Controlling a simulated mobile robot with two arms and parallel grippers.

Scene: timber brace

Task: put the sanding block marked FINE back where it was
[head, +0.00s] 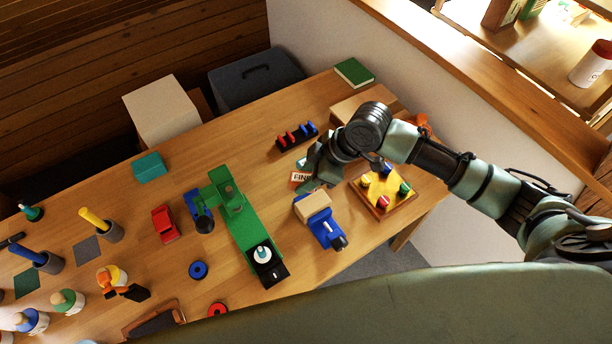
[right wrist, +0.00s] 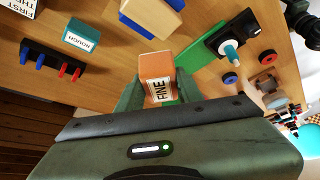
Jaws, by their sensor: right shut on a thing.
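The orange sanding block marked FINE (right wrist: 156,68) is between the fingers of my right gripper (right wrist: 158,88) in the right wrist view, its label facing the camera. In the head view, the FINE block (head: 299,177) shows beside my right gripper (head: 313,176), which partly covers it. My right gripper is shut on it over the right part of the table; its exact height above the wood is hard to tell. A teal block marked ROUGH (right wrist: 85,37) lies on the table nearby in the right wrist view. My left gripper is not in view.
A black rack with blue and red pegs (head: 297,137) stands behind the gripper. A blue vise with a wooden block (head: 318,208) stands in front, a yellow board with coloured knobs (head: 383,190) to the right. A green machine (head: 240,217) stands left.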

